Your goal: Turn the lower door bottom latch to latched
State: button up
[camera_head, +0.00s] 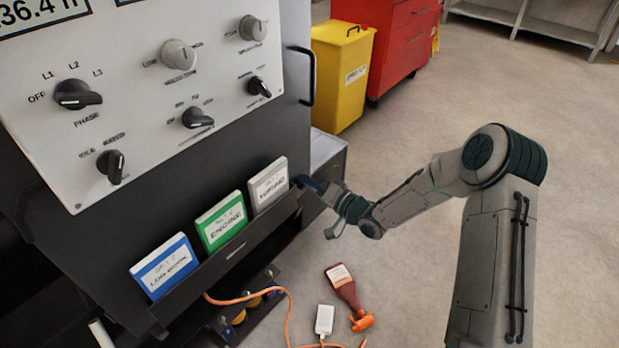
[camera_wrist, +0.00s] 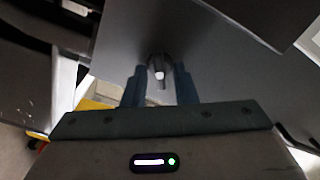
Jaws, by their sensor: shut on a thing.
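The lower door bottom latch (camera_wrist: 158,66) shows in the wrist view as a small dark knob with a bright spot, on a dark grey panel (camera_wrist: 215,55) that looks like the lower door. My gripper (camera_wrist: 159,80) has one finger on each side of the latch and is shut on it. In the head view my gripper (camera_head: 306,184) is at the right side of the dark genset cabinet (camera_head: 190,150), just right of the binder rack. The latch is hidden in the head view. I cannot tell its exact turn angle.
A rack (camera_head: 240,253) holds blue, green and white binders. A yellow bin (camera_head: 340,75) and red cabinet (camera_head: 403,40) stand behind. Floor at right is clear.

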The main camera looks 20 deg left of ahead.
jog(key=m+p, duration=0.2)
jog(key=m, duration=0.4)
jog(key=shift+f, duration=0.1)
dwell(0.5)
jog(key=o, duration=1)
jog(key=shift+c, duration=0.2)
jog(key=p+v, duration=0.1)
jog(key=v, duration=1.2)
jog(key=shift+d+p, duration=0.3)
jog(key=shift+d, duration=0.05)
jog(key=shift+s, duration=0.1)
